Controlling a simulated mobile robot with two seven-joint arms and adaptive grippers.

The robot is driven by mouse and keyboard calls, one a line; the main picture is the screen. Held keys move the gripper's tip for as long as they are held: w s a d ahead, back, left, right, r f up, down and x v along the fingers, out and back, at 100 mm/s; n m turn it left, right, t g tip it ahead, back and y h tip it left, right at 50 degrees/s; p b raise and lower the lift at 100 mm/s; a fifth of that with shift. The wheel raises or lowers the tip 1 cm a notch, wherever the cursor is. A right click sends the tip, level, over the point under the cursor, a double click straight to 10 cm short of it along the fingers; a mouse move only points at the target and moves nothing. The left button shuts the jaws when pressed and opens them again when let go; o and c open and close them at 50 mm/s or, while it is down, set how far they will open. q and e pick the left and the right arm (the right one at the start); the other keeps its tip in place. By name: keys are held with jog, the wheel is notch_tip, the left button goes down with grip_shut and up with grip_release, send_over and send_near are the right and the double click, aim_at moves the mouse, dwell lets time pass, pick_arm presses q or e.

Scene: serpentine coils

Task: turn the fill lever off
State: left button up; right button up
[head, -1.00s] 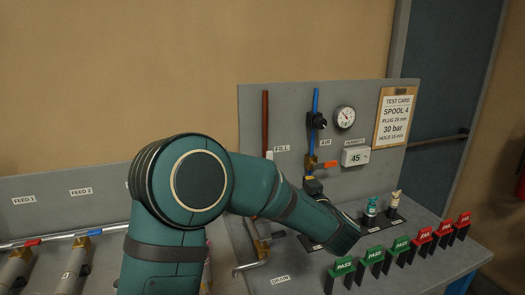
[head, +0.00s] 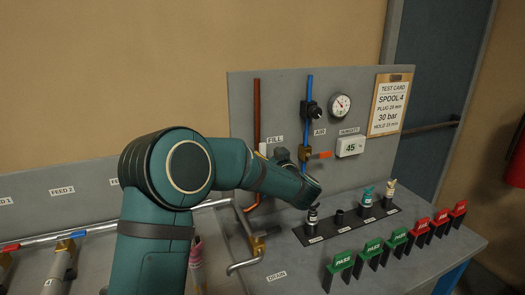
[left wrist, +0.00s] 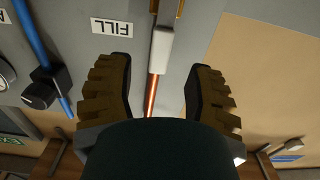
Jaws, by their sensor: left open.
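My left gripper (left wrist: 165,75) is open, with one finger on each side of the lever and visible gaps on both sides. I cannot tell how deep the lever sits between the fingers. In the head view my forearm hides most of the hand and the valve. My right gripper is not in view.
Right of the lever are the blue air pipe (head: 309,95), an orange-red air lever (head: 321,155), a gauge (head: 339,106) and a humidity display (head: 350,146). A black strip (head: 340,232) with fittings and several green and red tags (head: 341,262) stand on the bench.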

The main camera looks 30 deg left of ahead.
aim_at(263, 150)
pick_arm(q)
jog(key=shift+x, duration=2.3)
grip_shut()
